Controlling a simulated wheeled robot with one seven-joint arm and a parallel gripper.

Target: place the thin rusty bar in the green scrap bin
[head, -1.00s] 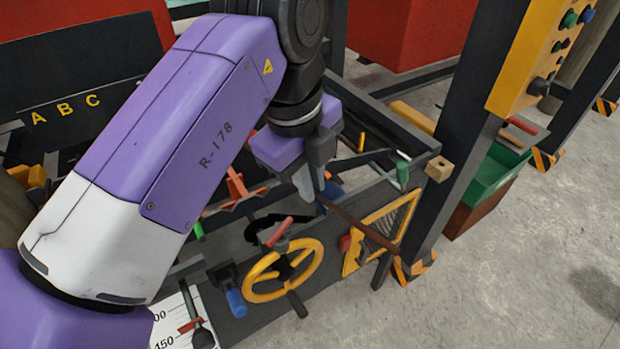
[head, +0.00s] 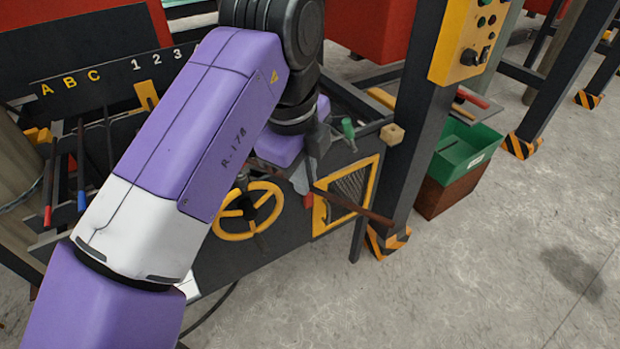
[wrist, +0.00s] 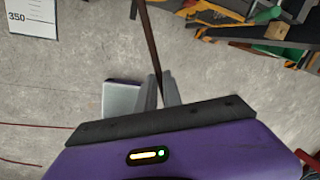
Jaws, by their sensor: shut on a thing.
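The thin rusty bar (head: 350,204) is a long brown rod, held near one end. In the head view it slopes down to the right from my gripper (head: 306,184), across the front of a yellow-framed mesh panel and a dark post. The wrist view shows the bar (wrist: 151,45) running away from between my two grey fingers (wrist: 159,90), which are shut on it. The bar is apart from the bin.
The dark post (head: 418,130) with a yellow control box (head: 458,40) stands between my gripper and the bin. A wooden block (head: 391,134) juts out beside the post. A yellow handwheel (head: 248,212) is on the bench front. The floor at right is clear.

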